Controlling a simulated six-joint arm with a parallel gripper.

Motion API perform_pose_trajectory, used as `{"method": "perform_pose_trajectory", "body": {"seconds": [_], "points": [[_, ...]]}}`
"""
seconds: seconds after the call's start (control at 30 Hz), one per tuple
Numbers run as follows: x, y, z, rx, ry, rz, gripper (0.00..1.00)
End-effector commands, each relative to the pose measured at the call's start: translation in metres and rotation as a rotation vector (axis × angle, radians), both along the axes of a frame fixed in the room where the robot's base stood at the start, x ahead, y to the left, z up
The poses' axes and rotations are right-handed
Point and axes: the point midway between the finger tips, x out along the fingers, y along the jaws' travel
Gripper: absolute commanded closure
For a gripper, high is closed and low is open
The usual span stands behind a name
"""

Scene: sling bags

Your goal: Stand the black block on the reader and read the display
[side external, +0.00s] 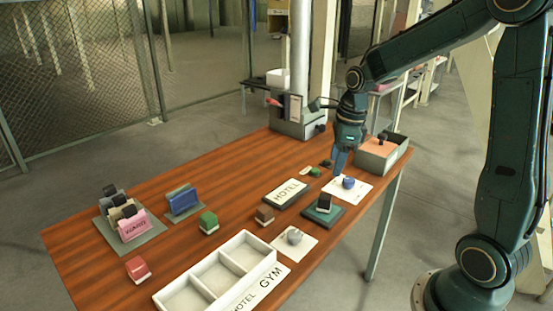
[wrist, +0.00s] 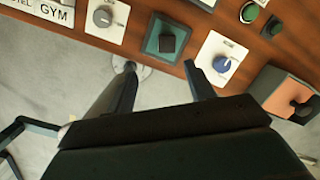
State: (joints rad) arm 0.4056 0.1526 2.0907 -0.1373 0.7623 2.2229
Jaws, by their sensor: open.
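The black block (side external: 324,202) stands on a dark teal square pad (side external: 337,214), which looks like the reader. The wrist view also shows the block (wrist: 168,42) on the teal pad (wrist: 153,47), near its middle. A tilted panel (side external: 287,192) behind the pad shows the word HOTEL and appears to be the display. My gripper (side external: 340,170) is above the table, behind and right of the block, near the blue knob. In the wrist view my gripper (wrist: 159,67) has its two fingers apart with nothing between them. The block is beyond the fingertips.
A blue knob (side external: 348,183) and a grey knob (side external: 294,237) sit on white plates either side of the pad. A grey box (side external: 398,158) stands right. A white divided tray (side external: 193,299) labelled HOTEL and GYM is in front. Bags (side external: 132,226), several colored blocks and a machine (side external: 298,124) stand elsewhere.

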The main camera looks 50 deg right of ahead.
Motion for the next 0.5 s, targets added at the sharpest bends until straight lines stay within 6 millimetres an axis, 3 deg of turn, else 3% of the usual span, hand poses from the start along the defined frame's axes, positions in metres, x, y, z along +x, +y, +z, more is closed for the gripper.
{"method": "perform_pose_trajectory", "body": {"seconds": [0.5], "points": [[-0.053, 0.06, 0.063, -0.239, -0.12, 0.879, 0.46]]}}
